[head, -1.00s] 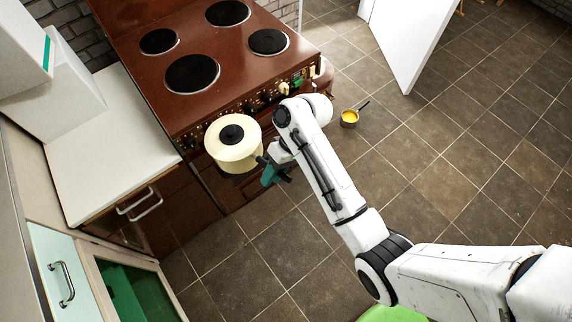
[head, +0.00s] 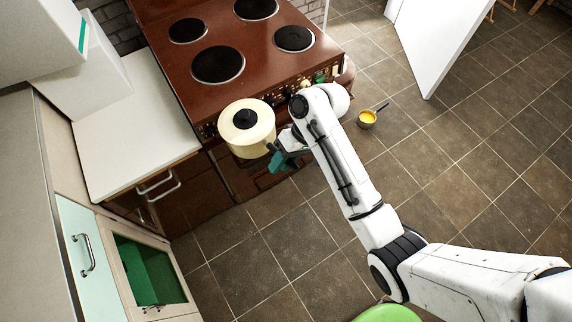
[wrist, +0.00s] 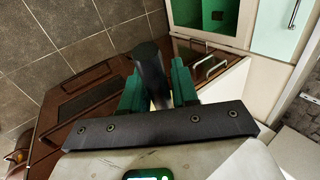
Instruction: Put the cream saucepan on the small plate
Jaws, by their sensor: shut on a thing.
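The cream saucepan (head: 246,141) has a black knob on its top and looks upright. It hangs in the air at the front edge of the brown stove. My gripper (head: 279,154), with green fingers, is to its right and shut on its dark handle. In the wrist view the handle (wrist: 151,72) is between the green fingers (wrist: 157,88); the pan's body is not clear there. The stove top bears round black plates: a smaller one at the back left (head: 188,31), a smaller one at the right (head: 294,39), a large one at the front left (head: 218,66) and another at the back (head: 256,8).
A white counter (head: 125,130) is left of the stove. Knobs line the stove's front edge (head: 325,75). A small pan with yellow contents (head: 367,118) is on the tiled floor at the right. A white door panel (head: 435,40) stands at the upper right. The plates are bare.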

